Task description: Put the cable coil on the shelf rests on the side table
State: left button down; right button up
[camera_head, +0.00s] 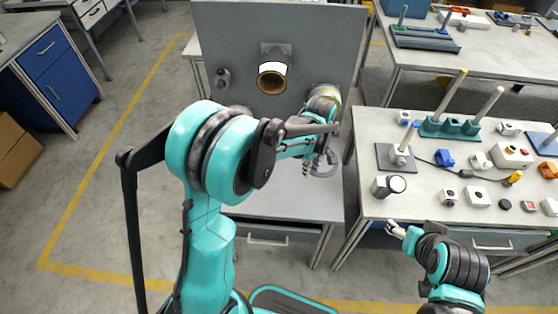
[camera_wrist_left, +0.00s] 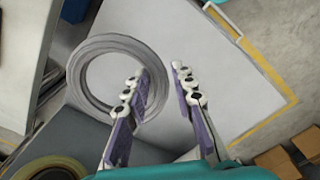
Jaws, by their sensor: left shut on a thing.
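My left gripper (camera_head: 322,158) is in front of the lower right of an upright grey panel. It is shut on a grey ring-shaped coil (camera_head: 325,171), which I take as the cable coil. In the left wrist view the coil (camera_wrist_left: 85,85) is a wide ring with its right rim between the fingers (camera_wrist_left: 158,85). The side table (camera_head: 375,125) at the right carries a teal block (camera_head: 432,128) with tall rods, and a dark square base with a rod (camera_head: 400,157). I cannot tell which parts are the shelf rests. My right gripper (camera_head: 396,230) is near the table's front edge, its fingers too small to judge.
The grey panel (camera_head: 220,40) holds a brown-rimmed roll (camera_head: 272,83), a grey knob (camera_head: 223,78) and a pale roll partly behind my left gripper. Several small boxes, a cable and buttons crowd the side table. A drawer bench (camera_head: 280,205) stands below the panel.

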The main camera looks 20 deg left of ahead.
pick_arm(q)
jog(key=w+d+f+n, duration=0.2)
jog(key=d+n, duration=0.2)
jog(key=n, duration=0.2)
jog(key=n+b, duration=0.2)
jog(key=b, duration=0.2)
send_over(292, 204)
notch_tip(292, 204, down, 8)
jog(key=shift+d+r, duration=0.15)
notch_tip(292, 204, down, 4)
jog(key=shift+f+b, duration=0.15)
jog(key=shift+b, duration=0.85)
